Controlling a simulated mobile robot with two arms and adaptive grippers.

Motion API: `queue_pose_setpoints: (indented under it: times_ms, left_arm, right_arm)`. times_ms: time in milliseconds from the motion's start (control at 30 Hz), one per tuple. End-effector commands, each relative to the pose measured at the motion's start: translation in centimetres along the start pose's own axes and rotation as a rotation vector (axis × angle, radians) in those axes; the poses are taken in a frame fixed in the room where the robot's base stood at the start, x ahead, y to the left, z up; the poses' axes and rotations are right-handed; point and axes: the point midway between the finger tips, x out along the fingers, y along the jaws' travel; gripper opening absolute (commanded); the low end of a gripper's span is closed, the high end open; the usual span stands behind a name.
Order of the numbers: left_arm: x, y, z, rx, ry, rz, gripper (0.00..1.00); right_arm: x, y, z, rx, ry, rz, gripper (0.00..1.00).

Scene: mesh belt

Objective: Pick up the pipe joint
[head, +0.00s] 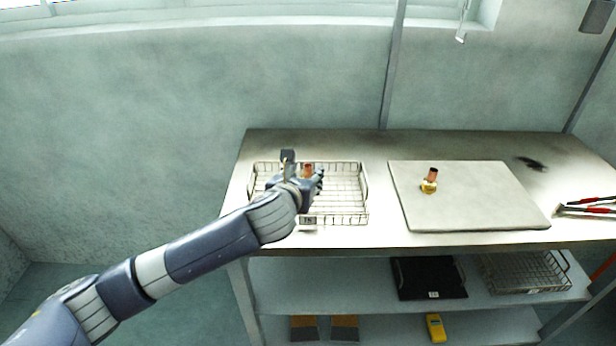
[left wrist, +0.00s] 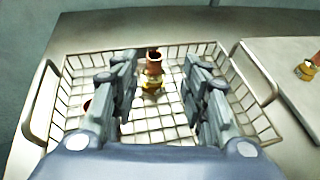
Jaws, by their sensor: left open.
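A pipe joint with a copper-coloured tube and a brass-yellow base (left wrist: 152,75) stands in the wire basket (left wrist: 230,93). In the head view its copper top (head: 308,168) shows between my left gripper's fingers, and its lower part is hidden. My left gripper (head: 304,170) is over the basket, open and empty. In the left wrist view the two fingers of the left gripper (left wrist: 161,72) lie either side of the joint, apart from it. A similar pipe joint (head: 430,181) stands on the grey board (head: 480,205) to the right. My right gripper is not in view.
A small reddish thing (left wrist: 88,104) is partly hidden behind my left finger in the basket. Red-handled tools (head: 588,208) lie at the table's right end. A black tray (head: 430,277) and another wire basket (head: 525,272) are on the shelf below. The basket's wire walls surround the gripper.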

Motion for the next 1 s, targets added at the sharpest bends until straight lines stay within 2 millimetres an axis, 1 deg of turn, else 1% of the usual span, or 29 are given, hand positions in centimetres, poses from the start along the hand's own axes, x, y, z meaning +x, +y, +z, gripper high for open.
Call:
queue_pose_setpoints:
  times_ms: [33, 67, 167, 267, 333, 433, 533, 700, 800, 1000]
  left_arm:
    - [0.6, 0.0, 0.0, -0.001, 0.000, 0.000, 0.41]
    - [0.8, 0.0, 0.0, -0.001, 0.001, 0.000, 0.41]
    - [1.4, 0.0, 0.0, -0.001, 0.000, -0.001, 0.41]
    - [1.8, 0.1, 0.0, -0.001, 0.000, 0.001, 0.41]
    - [2.3, 0.2, 0.1, -0.001, 0.000, 0.001, 0.41]
    - [3.6, 0.5, 0.2, -0.002, 0.001, 0.001, 0.41]
    - [4.8, 0.8, 0.2, -0.002, 0.001, 0.001, 0.41]
    - [6.3, 0.7, 0.1, -0.001, 0.000, -0.001, 0.41]
    - [6.7, 0.7, 0.1, 0.000, 0.000, 0.000, 0.41]
    - [6.7, 0.8, 0.1, 0.000, 0.000, 0.000, 0.41]
  right_arm:
    - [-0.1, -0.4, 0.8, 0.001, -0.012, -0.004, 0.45]
    - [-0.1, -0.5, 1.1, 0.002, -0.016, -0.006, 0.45]
    - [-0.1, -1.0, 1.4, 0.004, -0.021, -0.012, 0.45]
    - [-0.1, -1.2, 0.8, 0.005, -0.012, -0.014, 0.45]
    - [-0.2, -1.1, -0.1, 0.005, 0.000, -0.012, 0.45]
    - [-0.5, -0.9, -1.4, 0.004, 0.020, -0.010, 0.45]
    - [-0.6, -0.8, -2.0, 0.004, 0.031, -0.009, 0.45]
    - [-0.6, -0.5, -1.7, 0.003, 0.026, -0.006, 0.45]
    - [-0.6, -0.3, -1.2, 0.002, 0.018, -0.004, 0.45]
    - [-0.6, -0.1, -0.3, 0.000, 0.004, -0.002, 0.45]
